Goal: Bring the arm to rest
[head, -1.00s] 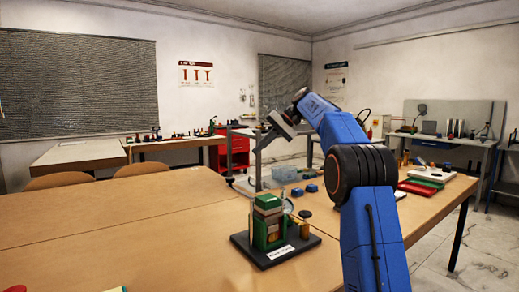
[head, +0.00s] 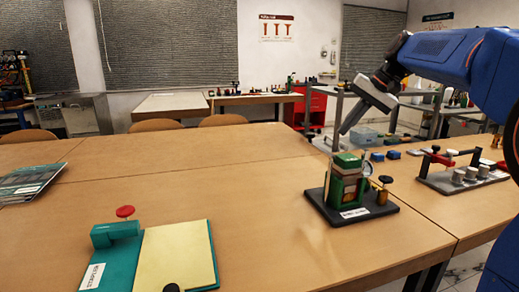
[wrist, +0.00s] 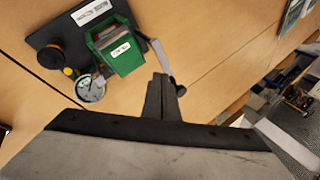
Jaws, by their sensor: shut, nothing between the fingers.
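My gripper (head: 352,117) hangs at the end of my blue arm in the head view, above the table and just behind the green gauge rig. In the wrist view its two dark fingers (wrist: 162,97) are together with nothing between them. The gauge rig (head: 347,182) is a green block stack on a dark base plate, with a round dial and a black knob at its right. In the wrist view the rig (wrist: 122,50) lies beyond the fingertips to the upper left. The gripper appears apart from it.
A teal fixture (head: 116,238) with a red knob and a cream board (head: 178,256) lie at the front left. Leaflets (head: 28,183) lie at the left edge. A grey fixture with cylinders (head: 462,178) stands at the right. The middle of the table is clear.

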